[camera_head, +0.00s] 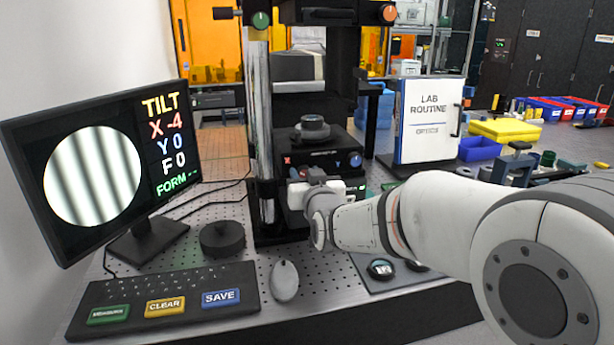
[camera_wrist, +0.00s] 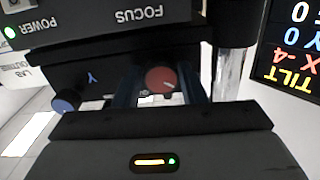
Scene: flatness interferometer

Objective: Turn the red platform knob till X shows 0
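The red platform knob (camera_wrist: 161,80) shows in the wrist view on the dark front of the platform, with a pale mark on its face. My gripper (camera_wrist: 160,88) has one finger on each side of it, with a gap seeming to show on both sides. In the head view my gripper (camera_head: 304,186) is at the platform's front left and largely hides the red knob. The monitor (camera_head: 95,165) reads TILT, X -4, Y 0, F 0 and FORM with dashes. Its round picture shows dark, near-vertical fringes. The wrist view also shows part of this screen (camera_wrist: 292,45), upside down.
A blue knob (camera_head: 355,160), by a Y mark, sits right of my gripper. A metal post (camera_head: 262,120) stands close at left. A keyboard (camera_head: 165,297), mouse (camera_head: 284,281) and black round piece (camera_head: 222,238) lie on the perforated table. A white LAB ROUTINE binder (camera_head: 428,120) stands at right.

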